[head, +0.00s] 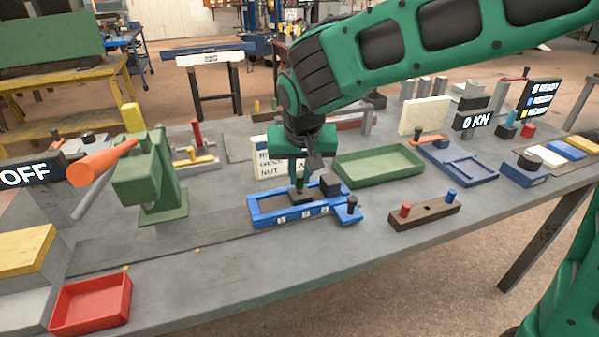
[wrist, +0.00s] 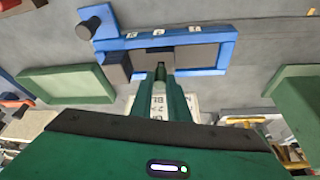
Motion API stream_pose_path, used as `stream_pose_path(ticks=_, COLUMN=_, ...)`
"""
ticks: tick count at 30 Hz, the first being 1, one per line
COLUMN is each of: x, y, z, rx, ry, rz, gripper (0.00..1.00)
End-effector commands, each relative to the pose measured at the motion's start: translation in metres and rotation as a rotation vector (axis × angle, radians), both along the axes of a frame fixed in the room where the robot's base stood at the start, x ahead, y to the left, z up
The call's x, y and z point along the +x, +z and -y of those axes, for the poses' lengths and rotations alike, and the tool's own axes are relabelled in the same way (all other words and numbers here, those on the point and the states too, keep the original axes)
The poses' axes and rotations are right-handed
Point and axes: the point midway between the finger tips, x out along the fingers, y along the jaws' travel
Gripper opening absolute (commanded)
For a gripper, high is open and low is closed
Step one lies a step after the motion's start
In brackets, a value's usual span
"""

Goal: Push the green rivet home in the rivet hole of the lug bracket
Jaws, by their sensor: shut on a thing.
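My gripper (head: 299,176) is shut on the green rivet (wrist: 160,69), which stands upright between the fingertips. In the head view the rivet (head: 299,187) is small and dark. The lug bracket, a dark grey plate (head: 286,200), lies in a blue fixture (head: 265,216). The bracket (wrist: 198,56) and fixture (wrist: 228,45) also show in the wrist view. The rivet's lower end is over or at the bracket. The rivet hole is hidden, so I cannot tell how deep the rivet sits.
A dark block (head: 331,185) and a clamp knob (head: 352,203) stand at the fixture's right end. A brown rack (head: 428,214) holds a red rivet (head: 405,210) and a blue rivet (head: 451,195). A green tray (head: 378,180) lies behind. The bench front is clear.

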Motion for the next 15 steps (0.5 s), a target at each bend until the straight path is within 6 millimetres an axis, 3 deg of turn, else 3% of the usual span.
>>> stream_pose_path(ticks=15, x=0.000, y=-0.011, z=0.000, rx=0.000, ry=0.000, rz=-0.001, gripper=0.00)
